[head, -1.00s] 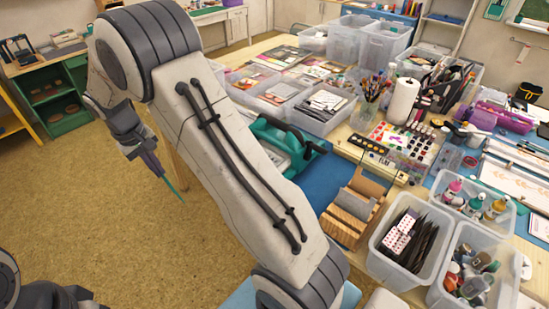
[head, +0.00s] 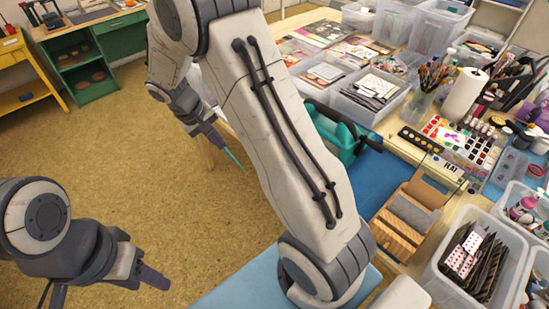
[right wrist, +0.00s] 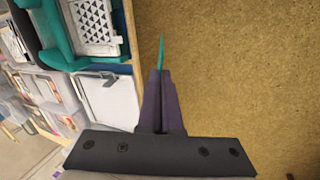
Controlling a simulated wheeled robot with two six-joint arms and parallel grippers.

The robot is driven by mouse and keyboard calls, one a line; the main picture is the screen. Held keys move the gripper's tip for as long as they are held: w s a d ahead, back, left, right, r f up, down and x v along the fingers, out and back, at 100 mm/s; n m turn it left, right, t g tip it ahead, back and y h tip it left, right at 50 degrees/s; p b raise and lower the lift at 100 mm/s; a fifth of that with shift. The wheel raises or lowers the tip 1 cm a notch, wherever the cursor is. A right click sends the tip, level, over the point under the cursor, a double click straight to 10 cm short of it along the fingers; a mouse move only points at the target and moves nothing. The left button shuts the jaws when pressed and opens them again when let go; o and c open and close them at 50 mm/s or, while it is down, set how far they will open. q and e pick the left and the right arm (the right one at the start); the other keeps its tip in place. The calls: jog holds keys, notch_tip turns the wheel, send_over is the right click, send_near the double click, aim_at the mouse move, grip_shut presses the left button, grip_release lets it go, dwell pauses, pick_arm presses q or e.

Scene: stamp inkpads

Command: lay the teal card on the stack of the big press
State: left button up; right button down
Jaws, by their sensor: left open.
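The teal card (head: 234,160) is held edge-on in my right gripper (head: 218,138), above the open floor left of the table. In the right wrist view the card (right wrist: 161,50) stands up as a thin teal strip between the shut purple fingers (right wrist: 160,82). The big teal press (head: 345,138) sits on the table, partly hidden behind my right arm. In the right wrist view, the press (right wrist: 57,42) is at upper left, with a sheet of black-and-white triangles (right wrist: 95,20) in it. The card is apart from it. My left gripper (head: 108,290) is open and empty at lower left.
A wooden slotted rack (head: 400,235) stands right of the press, beside a bin of dark tools (head: 480,262). Clear bins (head: 370,92) and paints (head: 458,140) crowd the table behind. The floor (head: 170,215) on the left is free.

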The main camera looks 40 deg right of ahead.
jog(key=s+d+f+n+t+h+b, duration=0.1)
jog(key=s+d+f+h+b, duration=0.2)
jog(key=d+f+h+b, duration=0.3)
jog(key=s+d+f+n+t+h+b, duration=0.1)
jog(key=s+d+f+h+b, duration=0.2)
jog(key=d+f+h+b, duration=0.3)
jog(key=d+h+b, duration=0.1)
jog(key=d, duration=0.2)
jog(key=shift+d+h+b, duration=0.35)
jog(key=shift+d+h, duration=0.05)
jog(key=shift+s, duration=0.1)
jog(key=shift+s+f+b, duration=0.1)
jog(key=shift+f+b, duration=0.65)
jog(key=shift+b, duration=0.3)
